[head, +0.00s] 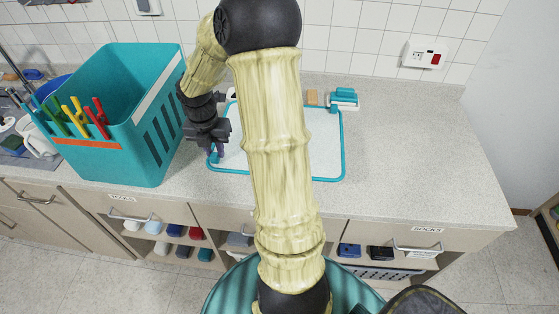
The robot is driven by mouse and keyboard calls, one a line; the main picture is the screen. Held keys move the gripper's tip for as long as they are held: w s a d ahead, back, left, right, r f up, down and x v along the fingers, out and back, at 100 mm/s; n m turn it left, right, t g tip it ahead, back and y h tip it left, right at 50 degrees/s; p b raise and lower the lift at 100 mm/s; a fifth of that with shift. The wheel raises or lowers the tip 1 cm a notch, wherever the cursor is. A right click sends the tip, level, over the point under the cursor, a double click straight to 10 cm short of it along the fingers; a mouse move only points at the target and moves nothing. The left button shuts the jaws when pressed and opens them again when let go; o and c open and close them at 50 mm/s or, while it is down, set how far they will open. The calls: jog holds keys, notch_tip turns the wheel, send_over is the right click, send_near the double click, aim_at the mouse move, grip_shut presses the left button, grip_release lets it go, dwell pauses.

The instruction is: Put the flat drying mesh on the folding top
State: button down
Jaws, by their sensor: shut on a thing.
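The flat drying mesh (324,150) is a pale sheet with a teal rim. It lies level at the folding top (410,150), a speckled grey counter, in the middle of the head view. I cannot tell whether it rests fully on the counter or sits slightly above it. My gripper (215,153) is at the mesh's left edge, pointing down, and shut on its rim. My arm hides the middle of the mesh.
A tall teal basket (110,125) with coloured pegs on its rim stands just left of my gripper. A teal-and-white brush-like object (345,98) and a small tan block (312,97) sit behind the mesh. The counter's right side is clear.

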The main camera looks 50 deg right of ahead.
aim_at(219, 163)
jog(key=shift+f, duration=0.1)
jog(key=f, duration=0.6)
jog(key=shift+w+f, duration=0.1)
jog(key=shift+w, duration=0.1)
jog(key=shift+s+d, duration=0.1)
jog(key=shift+s, duration=0.15)
jog(key=f, duration=0.3)
jog(key=shift+w+a, duration=0.1)
jog(key=shift+a, duration=0.1)
jog(key=shift+d+f, duration=0.1)
jog(key=shift+f, duration=0.2)
jog(key=shift+f+b, duration=0.15)
jog(key=shift+b, duration=0.15)
jog(key=c, duration=1.3)
grip_release()
jog(key=shift+o, duration=0.2)
